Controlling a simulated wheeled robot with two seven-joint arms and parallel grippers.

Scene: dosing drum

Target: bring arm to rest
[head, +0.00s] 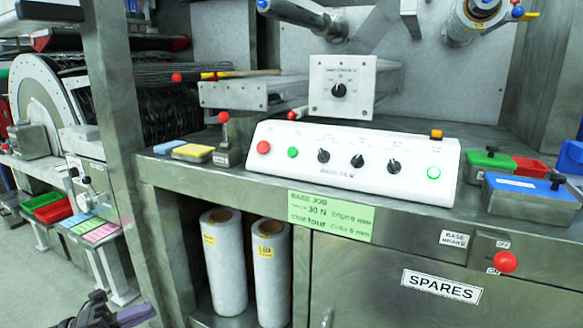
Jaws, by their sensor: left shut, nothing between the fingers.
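My left gripper (118,312) shows at the bottom left edge of the head view, dark with a purple-grey part, and only partly in frame. It is shut and holds nothing. It is low over the floor, left of the workbench and apart from it. My right gripper is not in view. The white control panel (345,190) on the workbench carries a red button, green buttons and black knobs.
A grey post (117,130) stands left of the bench. Two wrapped rolls (224,262) stand under it, beside a cabinet labelled SPARES (441,286). A red-knobbed lever (224,138) rises from the bench top. Red and green trays (487,164) lie right. Floor (40,282) is open at lower left.

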